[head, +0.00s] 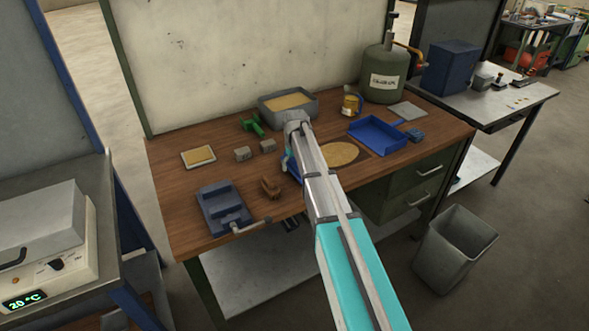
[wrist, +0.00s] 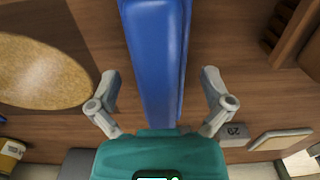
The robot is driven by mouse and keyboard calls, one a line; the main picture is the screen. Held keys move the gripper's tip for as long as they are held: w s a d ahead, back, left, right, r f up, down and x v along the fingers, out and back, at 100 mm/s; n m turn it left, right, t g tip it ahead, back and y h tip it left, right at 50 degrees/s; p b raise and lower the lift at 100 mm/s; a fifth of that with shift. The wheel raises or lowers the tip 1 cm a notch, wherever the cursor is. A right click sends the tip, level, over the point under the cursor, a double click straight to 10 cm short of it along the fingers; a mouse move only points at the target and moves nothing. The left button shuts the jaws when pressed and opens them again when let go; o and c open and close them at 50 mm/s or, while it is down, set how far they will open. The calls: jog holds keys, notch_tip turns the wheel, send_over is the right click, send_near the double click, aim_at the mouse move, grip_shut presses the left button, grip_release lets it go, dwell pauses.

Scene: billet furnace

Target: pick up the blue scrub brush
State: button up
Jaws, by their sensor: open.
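A long, smooth, bright blue body, which looks like the blue scrub brush (wrist: 155,50), lies on the wooden bench below my gripper in the wrist view. No bristles show. In the head view only a strip of this blue brush (head: 291,174) shows, left of my arm, which hides the rest. My gripper (wrist: 161,92) is open, with one finger on each side of the blue body and a gap at both sides. In the head view my gripper (head: 288,162) is mostly hidden behind my wrist.
A round tan mat (head: 341,153) lies right of the brush, a brown slotted piece (head: 270,187) left. Grey blocks (head: 242,154), a grey bin with tan filling (head: 289,103) and a yellow-labelled tin (head: 351,105) stand beyond. A blue tray (head: 377,134) is farther right, a vise (head: 223,208) front left.

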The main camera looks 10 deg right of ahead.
jog(key=c, duration=1.3)
jog(key=shift+r, duration=0.2)
notch_tip(320, 180, up, 2)
jog(key=p, duration=0.2)
jog(key=shift+p, duration=0.3)
jog(key=s+r+p, duration=0.1)
jog(key=r+p, duration=0.1)
jog(key=s+r+p, duration=0.4)
jog(key=shift+a+r+p, duration=0.1)
jog(key=shift+r+p, duration=0.2)
jog(key=shift+r, duration=0.05)
jog(key=s+r+p, duration=0.1)
jog(key=s, duration=0.2)
jog(key=s+r+p, duration=0.1)
jog(key=s, duration=0.2)
jog(key=s+r+p, duration=0.2)
jog(key=s, duration=0.1)
jog(key=shift+a, duration=0.1)
